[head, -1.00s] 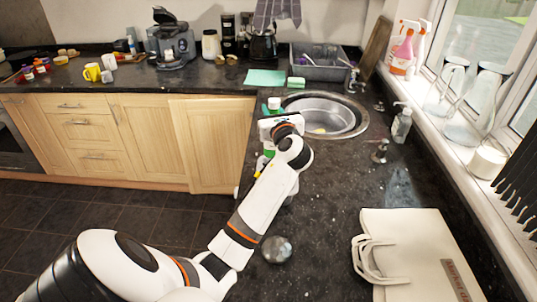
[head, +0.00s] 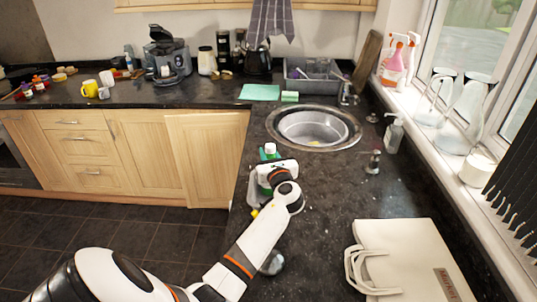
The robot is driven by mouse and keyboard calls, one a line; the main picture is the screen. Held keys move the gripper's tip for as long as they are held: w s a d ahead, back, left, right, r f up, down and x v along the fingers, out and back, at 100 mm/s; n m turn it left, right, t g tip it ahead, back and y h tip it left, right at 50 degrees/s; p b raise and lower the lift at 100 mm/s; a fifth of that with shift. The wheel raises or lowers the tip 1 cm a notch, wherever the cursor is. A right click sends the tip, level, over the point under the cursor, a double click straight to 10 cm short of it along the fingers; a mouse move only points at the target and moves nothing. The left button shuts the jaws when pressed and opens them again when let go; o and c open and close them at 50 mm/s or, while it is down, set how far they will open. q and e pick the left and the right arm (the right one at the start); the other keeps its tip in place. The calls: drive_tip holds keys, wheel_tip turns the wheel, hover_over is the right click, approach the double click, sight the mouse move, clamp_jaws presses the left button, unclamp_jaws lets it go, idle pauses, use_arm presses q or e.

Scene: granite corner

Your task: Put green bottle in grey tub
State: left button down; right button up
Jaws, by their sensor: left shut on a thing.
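The green bottle (head: 268,155) has a white cap and stands roughly upright at the counter's left edge, in front of the sink. My left gripper (head: 270,170) is shut on it and hides much of its body. I cannot tell whether its base touches the counter. The grey tub (head: 298,88) is at the back, behind the round sink, with several items in it. It is apart from the bottle. My right gripper is not in view.
The round metal sink (head: 274,128) lies between bottle and tub. A green sponge (head: 290,97) and a green cloth (head: 259,92) lie before the tub. A soap dispenser (head: 393,135) and tap fitting (head: 374,162) stand right. A white bag (head: 405,255) lies front right.

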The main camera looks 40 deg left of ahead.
use_arm(q)
drive_tip(key=c, duration=1.2)
unclamp_jaws()
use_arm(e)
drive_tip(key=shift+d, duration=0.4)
use_arm(q)
drive_tip(key=shift+o, duration=0.2)
drive_tip(key=shift+s+d+r, duration=0.1)
drive_tip(key=p+v, duration=0.4)
drive_tip(key=v, duration=0.8)
drive_tip(key=shift+p, duration=0.4)
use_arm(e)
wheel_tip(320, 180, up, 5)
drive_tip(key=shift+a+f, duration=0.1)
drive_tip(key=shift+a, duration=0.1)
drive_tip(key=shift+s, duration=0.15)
